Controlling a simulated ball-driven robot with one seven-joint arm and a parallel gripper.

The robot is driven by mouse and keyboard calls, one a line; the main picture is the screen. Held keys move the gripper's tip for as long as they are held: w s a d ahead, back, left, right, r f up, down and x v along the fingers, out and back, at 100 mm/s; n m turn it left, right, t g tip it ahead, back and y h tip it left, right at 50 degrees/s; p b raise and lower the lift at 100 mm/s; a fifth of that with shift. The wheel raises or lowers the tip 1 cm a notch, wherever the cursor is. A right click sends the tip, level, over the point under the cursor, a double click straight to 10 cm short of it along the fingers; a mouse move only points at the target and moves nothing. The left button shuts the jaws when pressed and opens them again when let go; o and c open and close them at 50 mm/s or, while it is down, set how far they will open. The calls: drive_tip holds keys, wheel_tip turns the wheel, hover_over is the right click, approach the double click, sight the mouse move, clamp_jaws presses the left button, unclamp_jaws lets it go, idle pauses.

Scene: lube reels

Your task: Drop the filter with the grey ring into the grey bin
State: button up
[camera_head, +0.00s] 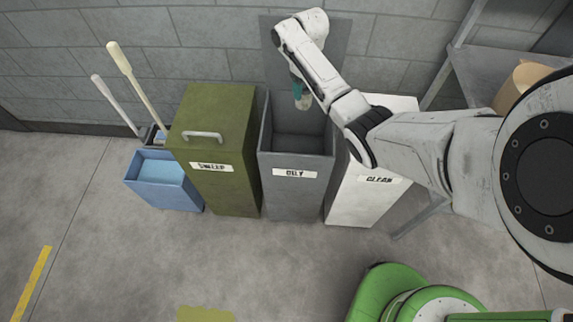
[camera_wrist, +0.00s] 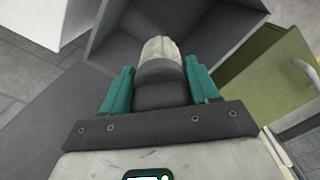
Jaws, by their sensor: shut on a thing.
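My gripper (camera_head: 298,92) has teal fingers and points down over the open grey bin (camera_head: 295,168), labelled "OILY". In the wrist view my gripper (camera_wrist: 159,68) is shut on the filter (camera_wrist: 160,48), a pale, ribbed cylinder with a dark grey part between the fingers. Whether that dark part is a ring is hard to tell. In the head view the filter (camera_head: 304,104) shows small below the fingers, above the bin's mouth and not visibly touching it. The grey bin (camera_wrist: 112,28) also shows in the wrist view, beyond the filter.
A shut green bin (camera_head: 222,175) stands left of the grey bin, and a white bin labelled "CLEAN" (camera_head: 352,200) stands right, partly behind my arm. A metal shelf (camera_head: 490,62) is at right.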

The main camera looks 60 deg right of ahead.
sight(305, 99)
drive_tip(key=shift+f+b, duration=2.7)
drive_tip(key=o, duration=1.2)
wheel_tip(305, 99, up, 11)
drive_tip(key=shift+f+p, duration=0.1)
drive_tip(key=shift+p, duration=0.65)
